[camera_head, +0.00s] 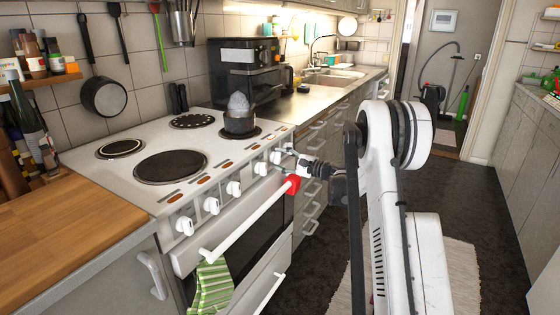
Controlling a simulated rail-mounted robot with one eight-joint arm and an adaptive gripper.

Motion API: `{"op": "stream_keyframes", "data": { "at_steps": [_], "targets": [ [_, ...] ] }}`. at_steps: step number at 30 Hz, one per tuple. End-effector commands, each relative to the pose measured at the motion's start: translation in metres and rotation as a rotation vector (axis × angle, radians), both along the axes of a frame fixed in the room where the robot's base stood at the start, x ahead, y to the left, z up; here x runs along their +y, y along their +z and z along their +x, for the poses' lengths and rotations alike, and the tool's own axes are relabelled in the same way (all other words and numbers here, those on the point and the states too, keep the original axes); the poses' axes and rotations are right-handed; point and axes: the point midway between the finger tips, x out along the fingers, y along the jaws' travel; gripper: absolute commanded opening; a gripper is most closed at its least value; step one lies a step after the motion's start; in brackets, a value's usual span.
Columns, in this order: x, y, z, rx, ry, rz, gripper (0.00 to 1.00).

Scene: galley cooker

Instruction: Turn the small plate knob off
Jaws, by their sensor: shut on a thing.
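The white cooker (110,182) has a row of white knobs along its front edge, at the left of the view. My gripper (284,157) reaches in from the right and is shut on the knob at the far right end of the row (276,155). Its fingers partly cover that knob, so its pointer setting is hidden. The other knobs, such as the one at the left end (185,226), stand free. I cannot tell from the markings which knob belongs to the small plate. A small dark plate (120,149) lies at the left of the cooktop.
A pot (240,123) with a pale plume above it stands on the right plate. The oven handle (245,222) runs just below the knobs, with a red piece (292,184) near my gripper. A green striped towel (211,289) hangs from the handle.

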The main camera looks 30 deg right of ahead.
Motion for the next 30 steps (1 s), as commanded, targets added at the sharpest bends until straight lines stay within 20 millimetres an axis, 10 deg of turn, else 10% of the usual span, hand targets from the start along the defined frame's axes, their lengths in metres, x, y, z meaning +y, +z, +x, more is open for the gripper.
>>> {"op": "stream_keyframes", "data": {
  "at_steps": [30],
  "targets": [
    [-0.0002, 0.0003, 0.0003, -0.245, -0.001, -0.381, 0.13]
  ]
}}
